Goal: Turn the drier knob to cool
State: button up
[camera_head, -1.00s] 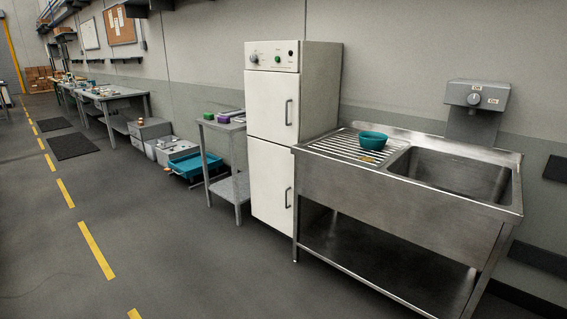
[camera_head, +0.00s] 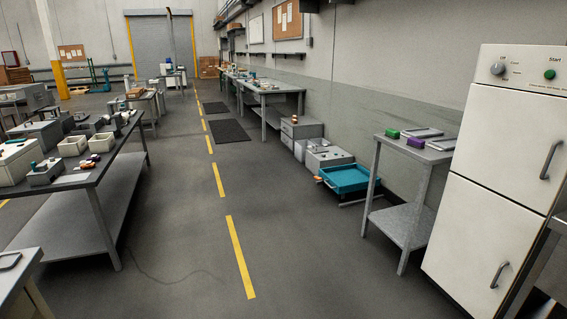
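The drier seems to be the tall white cabinet (camera_head: 497,160) at the right edge, with two doors and dark grey handles. Its round knob (camera_head: 498,69) is on the top panel, at the upper left, with small lettering beside it that I cannot read for sure. A green start button (camera_head: 549,74) is to the right of the knob. The panel's right end is cut off by the frame. My gripper and arm are not in view.
A grey side table (camera_head: 398,150) with a green block and a purple block stands left of the cabinet. A teal tray (camera_head: 346,178) is low by the wall. Long workbenches (camera_head: 95,178) line the left. The aisle with yellow dashes (camera_head: 233,250) is clear.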

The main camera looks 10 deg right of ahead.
aim_at(497, 69)
jog(key=i+j+z, duration=0.15)
jog(key=i, duration=0.45)
jog(key=i+j+z, duration=0.1)
jog(key=i, duration=0.45)
jog(key=i+z, duration=0.35)
jog(key=z, duration=0.15)
jog(key=i+j+z, duration=0.2)
jog(key=z, duration=0.3)
jog(key=i+j+z, duration=0.6)
jog(key=j+z, duration=0.15)
jog(key=z, duration=0.2)
